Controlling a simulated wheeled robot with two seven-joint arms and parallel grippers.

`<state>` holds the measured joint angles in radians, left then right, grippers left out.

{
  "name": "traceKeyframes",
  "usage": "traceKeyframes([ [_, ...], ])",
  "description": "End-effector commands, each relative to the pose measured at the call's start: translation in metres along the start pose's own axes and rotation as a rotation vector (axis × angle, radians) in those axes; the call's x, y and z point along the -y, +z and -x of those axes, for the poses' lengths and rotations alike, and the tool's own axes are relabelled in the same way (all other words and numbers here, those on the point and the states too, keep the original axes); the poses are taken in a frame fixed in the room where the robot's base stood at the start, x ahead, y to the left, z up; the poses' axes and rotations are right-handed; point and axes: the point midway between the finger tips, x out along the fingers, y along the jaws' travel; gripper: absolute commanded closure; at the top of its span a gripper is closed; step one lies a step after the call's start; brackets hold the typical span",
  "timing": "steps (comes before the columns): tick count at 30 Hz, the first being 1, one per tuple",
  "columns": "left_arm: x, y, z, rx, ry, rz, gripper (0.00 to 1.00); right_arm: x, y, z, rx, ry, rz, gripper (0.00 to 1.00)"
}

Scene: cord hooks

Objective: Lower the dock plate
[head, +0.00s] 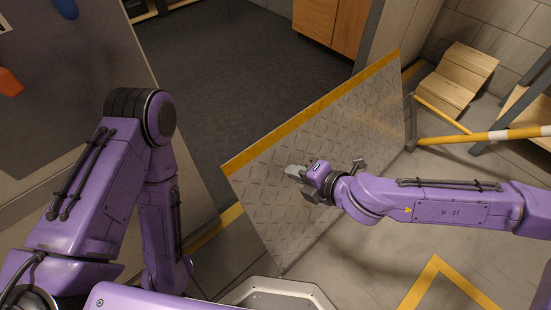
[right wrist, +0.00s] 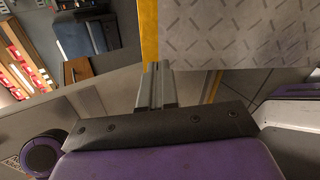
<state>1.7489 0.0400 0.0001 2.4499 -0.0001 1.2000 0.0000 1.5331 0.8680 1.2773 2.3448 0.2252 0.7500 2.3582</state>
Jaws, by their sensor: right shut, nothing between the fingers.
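The dock plate (head: 325,140) is a grey diamond-tread sheet with a yellow stripe along its top edge. It stands tilted up across the middle of the head view. My right gripper (head: 296,171) is in front of its treaded face, left of the middle, with its fingers shut and empty. In the right wrist view the shut fingers (right wrist: 156,84) point toward the yellow edge strip, and the plate (right wrist: 235,35) fills the upper right. I cannot tell whether the fingers touch it. My left arm is folded at the left; its gripper is not in view.
A yellow-and-white striped bar (head: 485,137) and a stepped wooden block (head: 458,80) are beyond the plate at the right. A wooden cabinet (head: 330,24) stands at the back. The dark floor (head: 225,70) behind the plate looks clear. A grey panel (head: 65,90) stands at the left.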

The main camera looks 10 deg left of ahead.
Motion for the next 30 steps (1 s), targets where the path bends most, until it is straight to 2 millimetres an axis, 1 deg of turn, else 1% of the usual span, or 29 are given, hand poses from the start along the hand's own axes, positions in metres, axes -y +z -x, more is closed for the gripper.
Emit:
traceKeyframes([
  [1,-0.002,0.007,-0.018,0.0,0.0,0.0,0.57,0.006,0.011,-0.006,0.021,0.029,-0.073,1.0],
  [4,-0.002,0.008,-0.021,-0.001,0.0,0.0,0.57,-0.003,0.025,-0.004,0.039,0.065,-0.162,1.0],
  [6,-0.002,0.008,-0.021,-0.001,0.0,0.0,0.57,-0.006,0.027,-0.006,0.043,0.071,-0.18,1.0],
  [8,-0.002,0.009,-0.022,-0.001,0.0,0.0,0.57,-0.007,0.028,-0.013,0.043,0.07,-0.181,1.0],
  [11,-0.003,0.011,-0.027,-0.001,0.0,0.0,0.57,-0.007,0.029,-0.032,0.045,0.069,-0.179,1.0],
  [21,-0.004,0.018,-0.043,-0.001,0.0,0.0,0.57,-0.012,0.031,-0.106,0.045,0.069,-0.176,1.0],
  [25,-0.005,0.019,-0.048,-0.001,0.0,0.0,0.57,-0.013,0.032,-0.126,0.044,0.068,-0.176,1.0],
  [27,-0.005,0.02,-0.049,-0.001,0.0,0.0,0.57,-0.015,0.033,-0.133,0.043,0.068,-0.177,1.0],
  [30,-0.005,0.02,-0.05,-0.001,0.0,0.001,0.57,-0.015,0.033,-0.138,0.044,0.068,-0.177,1.0],
])
